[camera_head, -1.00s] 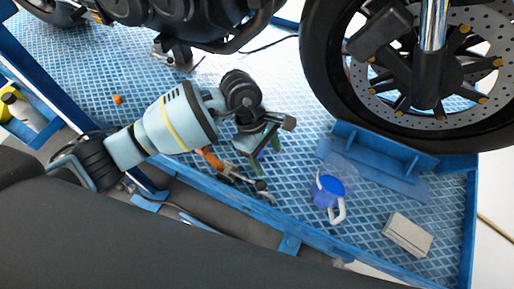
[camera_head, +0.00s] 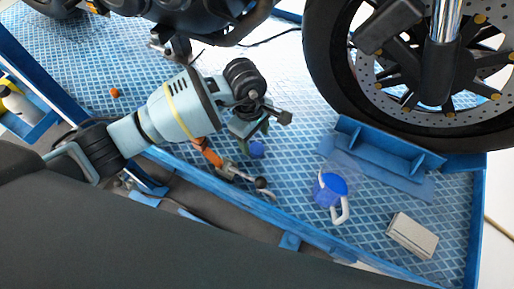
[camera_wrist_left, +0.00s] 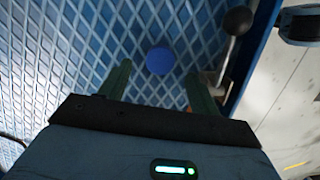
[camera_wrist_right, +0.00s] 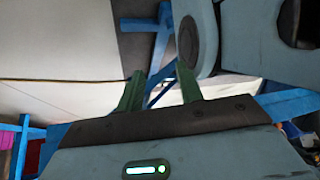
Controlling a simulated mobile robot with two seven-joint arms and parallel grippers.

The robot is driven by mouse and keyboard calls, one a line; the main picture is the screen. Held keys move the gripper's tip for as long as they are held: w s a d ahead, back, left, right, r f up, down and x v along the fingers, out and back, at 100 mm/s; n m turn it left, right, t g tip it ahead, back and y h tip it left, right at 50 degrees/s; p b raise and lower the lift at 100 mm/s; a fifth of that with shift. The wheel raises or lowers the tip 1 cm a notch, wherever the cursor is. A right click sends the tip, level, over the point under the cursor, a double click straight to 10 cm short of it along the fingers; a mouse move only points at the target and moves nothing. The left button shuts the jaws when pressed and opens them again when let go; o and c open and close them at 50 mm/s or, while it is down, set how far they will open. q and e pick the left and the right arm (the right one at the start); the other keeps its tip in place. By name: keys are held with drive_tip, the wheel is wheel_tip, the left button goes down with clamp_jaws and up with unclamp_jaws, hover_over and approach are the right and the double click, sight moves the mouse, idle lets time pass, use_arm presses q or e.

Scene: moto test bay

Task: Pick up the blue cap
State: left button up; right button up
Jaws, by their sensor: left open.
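The blue cap (camera_head: 256,149) is a small round disc lying on the blue diamond-pattern platform, just beside my left gripper. It also shows in the left wrist view (camera_wrist_left: 160,60), centred slightly beyond and between the fingertips. My left gripper (camera_head: 254,130) points down over the platform. Its green fingers are apart and empty in the left wrist view (camera_wrist_left: 158,76), with the cap not between them. My right gripper (camera_wrist_right: 160,78) shows only in the right wrist view. Its green fingers are apart with nothing between them.
An orange-handled tool (camera_head: 208,152) and a ball-ended lever (camera_wrist_left: 236,22) lie close to the cap by the platform's edge. The motorcycle wheel (camera_head: 330,80) stands behind.

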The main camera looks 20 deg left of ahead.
sight(257, 148)
use_arm(q)
drive_tip(key=f, duration=0.4)
drive_tip(key=shift+s+d+f+b, duration=0.1)
drive_tip(key=shift+d+b, duration=0.15)
drive_tip(key=shift+b, duration=0.1)
drive_tip(key=c, duration=1)
